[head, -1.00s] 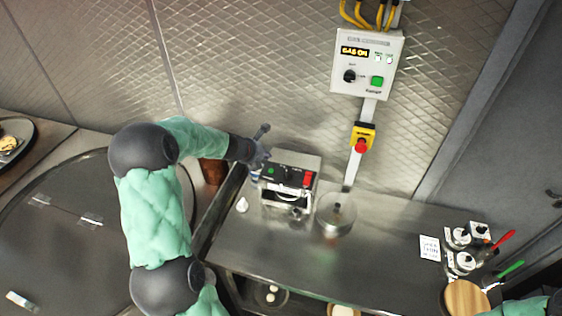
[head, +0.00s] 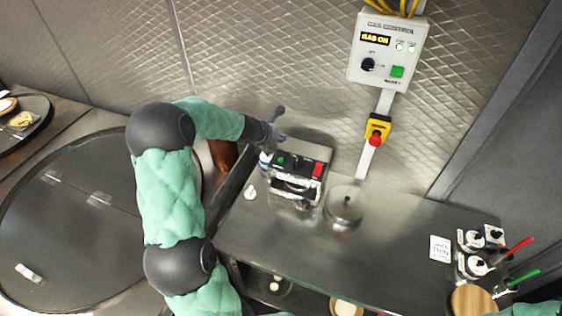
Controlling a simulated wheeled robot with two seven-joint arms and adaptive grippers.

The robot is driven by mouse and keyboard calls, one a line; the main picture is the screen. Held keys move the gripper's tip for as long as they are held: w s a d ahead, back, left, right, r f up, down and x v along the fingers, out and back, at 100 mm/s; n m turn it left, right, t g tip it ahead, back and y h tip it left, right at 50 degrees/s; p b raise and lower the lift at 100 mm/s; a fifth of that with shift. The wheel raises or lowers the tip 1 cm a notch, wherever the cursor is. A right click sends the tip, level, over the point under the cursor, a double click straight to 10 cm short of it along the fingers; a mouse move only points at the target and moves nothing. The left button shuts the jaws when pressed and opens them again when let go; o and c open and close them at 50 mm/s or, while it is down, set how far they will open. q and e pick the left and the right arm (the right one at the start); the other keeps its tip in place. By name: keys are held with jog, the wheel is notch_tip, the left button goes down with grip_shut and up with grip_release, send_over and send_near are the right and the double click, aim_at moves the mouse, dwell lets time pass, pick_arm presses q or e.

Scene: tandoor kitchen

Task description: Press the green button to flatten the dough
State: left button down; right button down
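A dark press machine (head: 300,170) with a steel front stands at the back of the counter. A small green button (head: 281,160) is at the left of its top panel, and a red block (head: 317,170) is at the right. My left gripper (head: 274,126) is just behind and above the green button, apart from it in the picture. It looks empty, but its fingers are too small to tell open from shut. I cannot make out dough in the press. My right gripper is out of view.
A gas control box (head: 388,50) with its own green button hangs on the wall above a red emergency stop (head: 376,139). A round steel pan (head: 343,206) stands right of the press. The counter (head: 385,245) is clear in the middle.

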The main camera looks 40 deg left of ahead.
pick_arm(q)
jog(key=b, duration=0.6)
send_over(280, 160)
notch_tip(280, 160, down, 6)
jog(key=shift+r, duration=0.1)
jog(key=shift+f+b, duration=0.35)
jog(key=shift+f, duration=0.45)
dwell(0.3)
jog(key=shift+f+b, duration=0.3)
jog(key=shift+f, duration=0.1)
